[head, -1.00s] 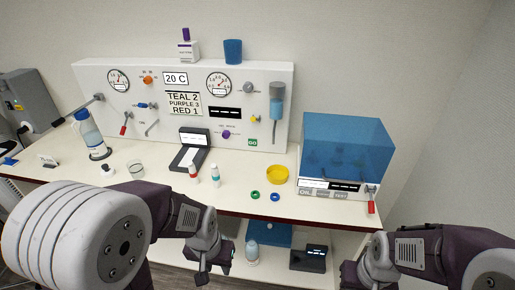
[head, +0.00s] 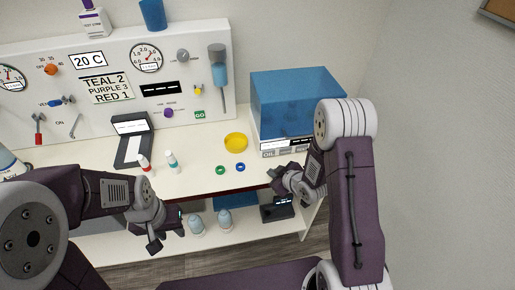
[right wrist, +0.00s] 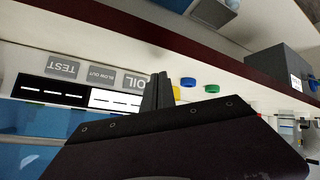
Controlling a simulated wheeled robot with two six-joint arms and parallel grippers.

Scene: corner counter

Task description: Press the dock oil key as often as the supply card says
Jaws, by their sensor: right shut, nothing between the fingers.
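The dock (head: 292,100) is a box with a blue see-through cover at the right of the counter. Its grey OIL key (right wrist: 133,82) sits at the end of a key row on its front, shown upside down in the right wrist view; it is also in the head view (head: 268,153). My right gripper (right wrist: 158,95) is shut and empty, its tips close beside the OIL key; I cannot tell whether they touch it. A card on the panel (head: 104,88) reads TEAL 2, PURPLE 3, RED 1. My left gripper (head: 167,238) is open and empty before the counter's front edge.
BLOW OUT (right wrist: 100,76) and TEST (right wrist: 62,69) keys sit beside OIL, near displays with dashes. A yellow dish (head: 236,142), green ring (head: 220,170), blue ring (head: 240,167) and two small bottles stand on the counter. A shelf below holds bottles and a dark device (head: 277,208).

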